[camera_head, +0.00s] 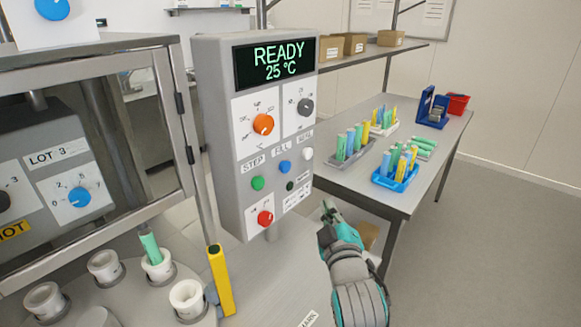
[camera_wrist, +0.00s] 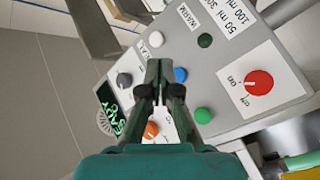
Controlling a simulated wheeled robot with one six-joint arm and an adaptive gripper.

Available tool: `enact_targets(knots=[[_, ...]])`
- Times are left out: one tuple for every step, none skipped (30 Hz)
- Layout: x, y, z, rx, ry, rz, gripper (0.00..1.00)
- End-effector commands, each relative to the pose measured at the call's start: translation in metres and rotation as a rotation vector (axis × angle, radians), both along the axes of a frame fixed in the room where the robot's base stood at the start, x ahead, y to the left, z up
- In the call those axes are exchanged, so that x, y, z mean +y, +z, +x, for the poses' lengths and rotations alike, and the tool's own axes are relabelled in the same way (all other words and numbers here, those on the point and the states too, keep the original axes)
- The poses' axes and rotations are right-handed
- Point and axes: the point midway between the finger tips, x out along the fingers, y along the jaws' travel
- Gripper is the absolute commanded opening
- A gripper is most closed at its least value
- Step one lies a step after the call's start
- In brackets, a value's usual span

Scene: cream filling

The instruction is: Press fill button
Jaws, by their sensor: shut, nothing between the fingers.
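The grey control panel (camera_head: 222,130) stands upright at the centre of the head view, its screen reading "READY 25 °C". The blue button (camera_head: 285,167) under the FILL label sits between the green STEP button (camera_head: 257,183) and a white button (camera_head: 307,154). My gripper (camera_head: 329,209) is shut and empty, low and to the right of the panel. In the wrist view the shut fingertips (camera_wrist: 159,66) point toward the panel face. The blue button (camera_wrist: 180,75) shows just right of the fingertips there; contact is not visible.
An orange knob (camera_head: 263,124), a grey knob (camera_head: 305,107) and a red knob (camera_head: 265,218) are on the panel. A glass-doored machine with white cup holders (camera_head: 187,299) stands left. A table (camera_head: 405,197) with tube racks is behind right. Open floor lies at right.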

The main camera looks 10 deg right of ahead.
Motion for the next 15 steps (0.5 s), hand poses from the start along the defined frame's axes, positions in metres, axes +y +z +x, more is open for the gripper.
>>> enact_targets(knots=[[-0.001, 0.012, 0.005, -0.008, -0.005, -0.009, 0.00], [-0.001, 0.016, 0.008, -0.010, -0.008, -0.014, 0.00], [-0.002, 0.022, 0.010, -0.011, -0.011, -0.020, 0.00], [-0.002, 0.026, 0.012, -0.012, -0.013, -0.024, 0.00], [-0.002, 0.029, 0.013, -0.013, -0.015, -0.029, 0.00], [-0.003, 0.032, 0.015, -0.014, -0.018, -0.033, 0.00], [-0.003, 0.034, 0.016, -0.015, -0.019, -0.035, 0.00], [-0.003, 0.036, 0.016, -0.014, -0.020, -0.037, 0.00], [-0.003, 0.037, 0.017, -0.015, -0.021, -0.038, 0.00], [-0.003, 0.037, 0.017, -0.014, -0.022, -0.039, 0.00], [-0.003, 0.038, 0.017, -0.014, -0.022, -0.039, 0.00], [-0.003, 0.038, 0.017, -0.015, -0.022, -0.040, 0.00], [-0.003, 0.038, 0.017, -0.015, -0.022, -0.040, 0.00], [-0.003, 0.038, 0.017, -0.014, -0.022, -0.039, 0.00], [-0.004, 0.038, 0.017, -0.014, -0.022, -0.039, 0.00]])
